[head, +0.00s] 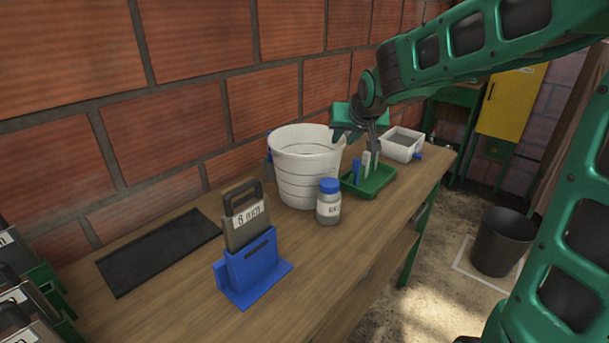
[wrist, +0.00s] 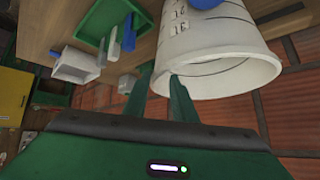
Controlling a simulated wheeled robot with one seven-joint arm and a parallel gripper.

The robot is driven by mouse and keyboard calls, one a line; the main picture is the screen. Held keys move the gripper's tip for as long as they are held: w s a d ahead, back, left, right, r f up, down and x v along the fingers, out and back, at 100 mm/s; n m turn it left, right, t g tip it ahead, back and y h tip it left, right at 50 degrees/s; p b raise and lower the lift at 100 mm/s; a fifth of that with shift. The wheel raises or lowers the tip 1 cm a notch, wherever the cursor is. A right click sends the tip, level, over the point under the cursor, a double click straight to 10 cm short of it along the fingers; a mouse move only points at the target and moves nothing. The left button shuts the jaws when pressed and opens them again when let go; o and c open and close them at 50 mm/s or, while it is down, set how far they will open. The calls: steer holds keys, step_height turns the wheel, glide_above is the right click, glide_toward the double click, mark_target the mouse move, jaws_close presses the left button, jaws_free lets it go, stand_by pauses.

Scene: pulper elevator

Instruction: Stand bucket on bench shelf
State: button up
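A white ribbed bucket (head: 300,178) stands upright on the wooden bench top (head: 330,262) near the brick wall. My gripper (head: 345,138) is at the right side of its rim. In the wrist view the bucket (wrist: 225,50) appears upside down, and the two green fingers (wrist: 162,85) are apart, with one overlapping the rim. I cannot tell whether they touch the rim. A lower shelf (head: 385,262) shows under the bench's front edge. A dark bucket-like bin (head: 503,241) stands on the floor at the right.
A blue-capped jar (head: 329,205) stands close to the bucket's front. A green tray (head: 372,184) and a white box (head: 402,144) are to its right. A blue holder with a gauge (head: 251,265) stands in front, and a flat black mat (head: 160,250) lies left.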

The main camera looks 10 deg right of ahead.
mark_target(342, 141)
steer(key=shift+d+x, duration=0.2)
steer(key=shift+x, duration=1.1)
steer(key=shift+d+x, duration=0.15)
steer(key=shift+x, duration=1.2)
steer(key=shift+c, duration=0.5)
jaws_close()
